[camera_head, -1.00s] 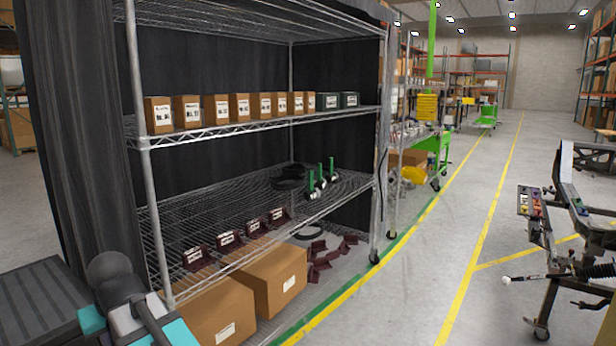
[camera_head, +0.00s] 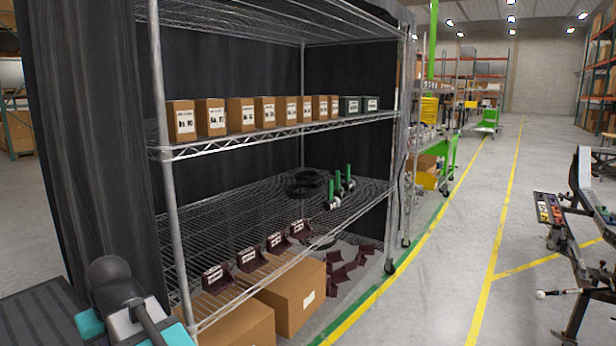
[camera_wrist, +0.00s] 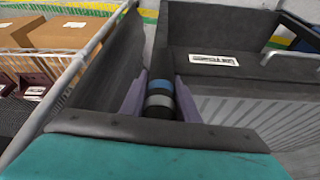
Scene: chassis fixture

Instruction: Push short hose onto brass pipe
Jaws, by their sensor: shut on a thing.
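In the wrist view my gripper (camera_wrist: 160,100) has its two purple fingers shut on a short dark cylinder with a blue and a grey band, which looks like the short hose (camera_wrist: 160,88). Its lower end is hidden behind my gripper's body. In the head view part of my arm shows at the bottom left, but the fingers and the held piece are not seen there. I cannot make out a brass pipe in either view. A dark fixture (camera_head: 583,230) with a board of coloured parts (camera_head: 550,209) stands at the right edge.
A wire shelf rack (camera_head: 265,140) with small boxes, maroon brackets and green-topped parts stands close on the left. Large cartons (camera_head: 293,297) lie under it. A dark bin with a white label (camera_wrist: 214,60) is beside my gripper. The marked floor aisle (camera_head: 440,290) is clear.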

